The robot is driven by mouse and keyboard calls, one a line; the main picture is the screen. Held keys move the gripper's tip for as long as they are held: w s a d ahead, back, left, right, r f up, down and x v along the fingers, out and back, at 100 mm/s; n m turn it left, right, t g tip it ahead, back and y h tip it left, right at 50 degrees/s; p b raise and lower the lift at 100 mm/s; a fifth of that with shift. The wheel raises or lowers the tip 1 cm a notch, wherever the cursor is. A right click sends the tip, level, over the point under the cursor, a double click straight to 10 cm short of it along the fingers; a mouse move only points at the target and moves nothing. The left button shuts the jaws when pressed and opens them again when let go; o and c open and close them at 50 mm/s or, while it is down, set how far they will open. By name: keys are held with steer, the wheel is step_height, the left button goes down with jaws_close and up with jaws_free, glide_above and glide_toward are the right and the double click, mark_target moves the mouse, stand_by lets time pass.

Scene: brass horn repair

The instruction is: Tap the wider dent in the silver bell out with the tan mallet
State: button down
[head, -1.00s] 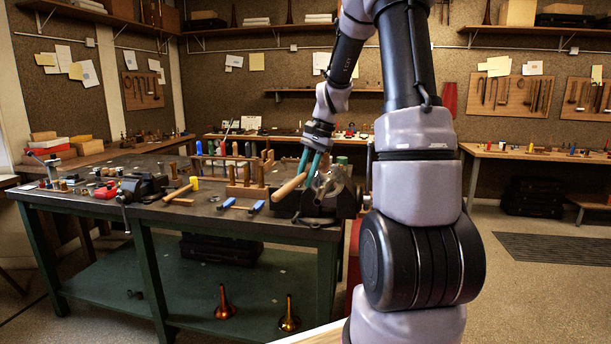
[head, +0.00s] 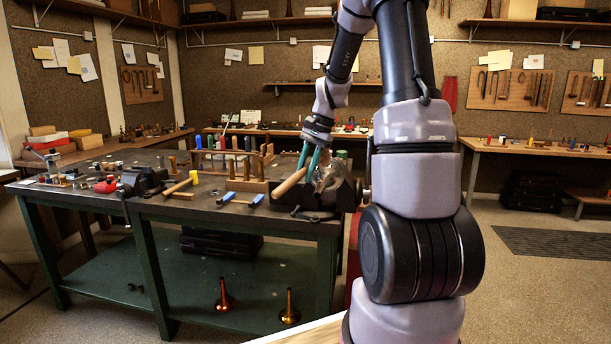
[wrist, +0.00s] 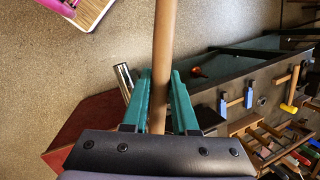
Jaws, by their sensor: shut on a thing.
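My gripper (head: 310,163), with teal fingers, is shut on the tan wooden shaft of the mallet (head: 289,183) above the right end of the green bench. In the wrist view the mallet's shaft (wrist: 161,60) runs up between the fingers (wrist: 159,98) and out of the top edge; I cannot make out its head. The silver bell (head: 329,176) is just right of the fingers, over a dark holder. Whether mallet and bell touch I cannot tell. The bell's dents are too small to see. A silvery tube-like part (wrist: 123,78) shows left of the fingers in the wrist view.
A yellow-headed mallet (head: 194,177) and two blue-handled tools (head: 227,198) lie on the bench, before a wooden tool rack (head: 248,186). A dark vise (head: 143,181) stands further left. Two brass bells (head: 290,312) stand on the low shelf (head: 150,300). Floor at right is open.

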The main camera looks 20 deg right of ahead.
steer(key=shift+r, duration=0.1)
stand_by(0.5)
steer(key=shift+r+y, duration=0.3)
stand_by(0.7)
steer(key=shift+f, duration=0.4)
stand_by(0.8)
